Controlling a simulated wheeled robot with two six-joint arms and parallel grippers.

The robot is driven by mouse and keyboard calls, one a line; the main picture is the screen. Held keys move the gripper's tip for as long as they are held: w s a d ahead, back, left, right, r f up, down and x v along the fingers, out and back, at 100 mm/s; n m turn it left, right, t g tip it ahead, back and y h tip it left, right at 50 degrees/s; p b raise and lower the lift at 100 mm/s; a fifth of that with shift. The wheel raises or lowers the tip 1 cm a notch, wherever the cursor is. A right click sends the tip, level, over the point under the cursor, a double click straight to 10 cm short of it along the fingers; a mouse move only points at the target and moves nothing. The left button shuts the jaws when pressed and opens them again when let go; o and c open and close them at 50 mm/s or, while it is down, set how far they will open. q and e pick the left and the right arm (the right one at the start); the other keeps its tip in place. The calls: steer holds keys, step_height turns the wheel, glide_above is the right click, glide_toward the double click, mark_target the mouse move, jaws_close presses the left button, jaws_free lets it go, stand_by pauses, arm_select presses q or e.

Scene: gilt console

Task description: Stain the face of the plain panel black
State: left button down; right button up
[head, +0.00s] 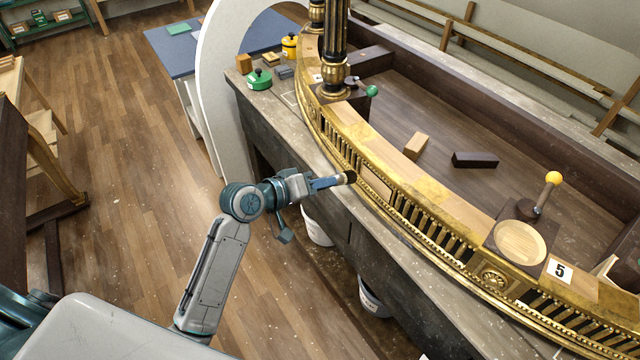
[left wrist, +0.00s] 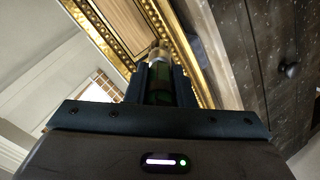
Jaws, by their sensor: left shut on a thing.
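The gilt console (head: 415,175) curves along the bench, with ribbed sections on its front. A plain light-brown panel (head: 377,187) sits in that front, and its face looks bare wood-coloured. My left gripper (head: 325,183) is shut on a brush (head: 341,179), whose dark tip points at the console just left of the panel. I cannot tell whether the tip touches. In the left wrist view, the brush (left wrist: 158,56) shows a green handle and a pale metal collar between the fingers. The gold-framed panel (left wrist: 122,24) lies beyond it there. My right gripper is out of view.
A wooden block (head: 416,145) and a dark block (head: 475,159) lie behind the console. A round wooden dish (head: 520,243) and a number 5 card (head: 559,269) are at right.

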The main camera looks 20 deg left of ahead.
arm_select(q)
steer(key=shift+w+d, duration=0.2)
steer(key=shift+w, duration=0.05)
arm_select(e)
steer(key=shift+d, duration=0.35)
arm_select(q)
steer(key=shift+w+d, duration=0.3)
steer(key=shift+w, duration=0.1)
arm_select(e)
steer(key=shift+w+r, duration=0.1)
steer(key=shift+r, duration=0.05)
